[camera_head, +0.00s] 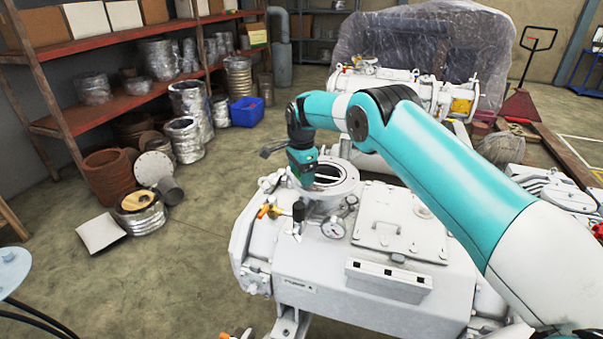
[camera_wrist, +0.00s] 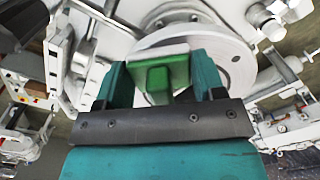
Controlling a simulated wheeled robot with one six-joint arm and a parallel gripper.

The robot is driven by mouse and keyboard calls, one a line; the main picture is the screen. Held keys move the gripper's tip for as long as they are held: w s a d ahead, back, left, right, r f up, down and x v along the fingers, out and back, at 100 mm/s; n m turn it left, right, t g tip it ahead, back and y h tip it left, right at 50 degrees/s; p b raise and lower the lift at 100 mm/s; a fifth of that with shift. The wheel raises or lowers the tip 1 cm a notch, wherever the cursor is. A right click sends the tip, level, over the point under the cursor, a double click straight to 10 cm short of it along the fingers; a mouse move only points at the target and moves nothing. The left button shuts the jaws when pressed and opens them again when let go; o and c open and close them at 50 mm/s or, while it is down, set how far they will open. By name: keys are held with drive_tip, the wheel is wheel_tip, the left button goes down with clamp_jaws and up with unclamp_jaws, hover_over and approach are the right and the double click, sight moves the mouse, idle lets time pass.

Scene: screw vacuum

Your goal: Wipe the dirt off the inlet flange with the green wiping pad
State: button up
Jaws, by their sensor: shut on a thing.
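The inlet flange (camera_head: 346,181) is a pale round ring with a dark opening on top of the white vacuum pump. In the wrist view the flange (camera_wrist: 241,62) fills the area behind the pad. My gripper (camera_head: 304,184) is over the left side of the flange in the head view. In the wrist view my gripper (camera_wrist: 160,78) has its two teal fingers shut on the green wiping pad (camera_wrist: 171,72). The pad's pale face lies against or just above the flange; I cannot tell which. The pad hides part of the flange. I cannot make out clear dirt on it.
A pressure gauge (camera_head: 333,227) and orange-handled valve fittings (camera_head: 268,211) stand close to the flange on the pump. A square hatch plate (camera_head: 403,233) lies to the right. A red shelf (camera_head: 120,105) with wrapped parts and a blue bin (camera_head: 247,111) stand behind left.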

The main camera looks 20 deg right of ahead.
sight(316, 189)
drive_tip(key=shift+f+b, duration=0.75)
drive_tip(key=shift+f, duration=0.3)
